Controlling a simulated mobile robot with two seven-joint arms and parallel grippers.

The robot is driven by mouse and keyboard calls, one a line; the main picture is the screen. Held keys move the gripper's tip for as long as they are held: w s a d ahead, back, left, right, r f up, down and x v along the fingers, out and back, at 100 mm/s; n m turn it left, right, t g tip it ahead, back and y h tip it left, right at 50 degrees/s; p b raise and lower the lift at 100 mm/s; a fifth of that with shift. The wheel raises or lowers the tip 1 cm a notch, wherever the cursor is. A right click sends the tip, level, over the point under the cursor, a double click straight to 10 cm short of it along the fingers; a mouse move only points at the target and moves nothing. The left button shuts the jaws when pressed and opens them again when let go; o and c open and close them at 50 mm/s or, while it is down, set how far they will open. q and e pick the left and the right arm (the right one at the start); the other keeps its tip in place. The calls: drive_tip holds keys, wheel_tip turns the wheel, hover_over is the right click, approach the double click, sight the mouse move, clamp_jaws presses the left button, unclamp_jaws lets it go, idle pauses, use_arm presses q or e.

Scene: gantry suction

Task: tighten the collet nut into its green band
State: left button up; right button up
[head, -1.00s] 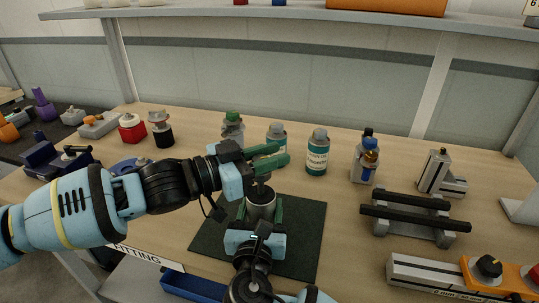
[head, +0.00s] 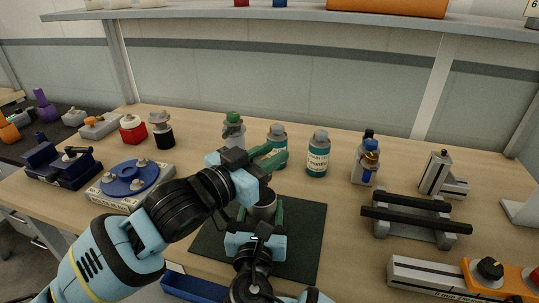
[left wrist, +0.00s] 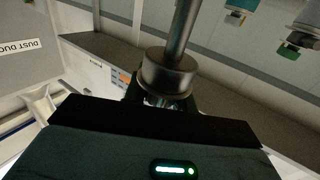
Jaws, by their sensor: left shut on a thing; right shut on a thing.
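A grey metal cylinder (head: 262,211) stands upright over the dark green mat (head: 308,222). My right gripper (head: 262,206) is shut on it, one finger on each side. My left gripper (head: 272,158) is above it, with its green fingers at the top of the assembly. The left wrist view shows a wide metal collet nut (left wrist: 168,74) at those fingers, with a round shaft (left wrist: 184,24) running from it. My left gripper is shut on the nut, though its fingertips are largely hidden. No green band can be made out on the nut.
Teal-labelled bottles (head: 318,154) stand just behind the work. A blue round plate on a pale base (head: 102,191) is at left. A black-barred rack (head: 415,216) and an orange-ended rail (head: 425,275) are at right. The bench right of the mat is partly clear.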

use_arm(q)
drive_tip(key=shift+s+d, duration=0.1)
drive_tip(key=o, duration=1)
drive_tip(key=shift+a, duration=0.2)
drive_tip(key=v, duration=1.1)
drive_tip(key=shift+s+a, duration=0.2)
drive_tip(key=shift+s, duration=0.15)
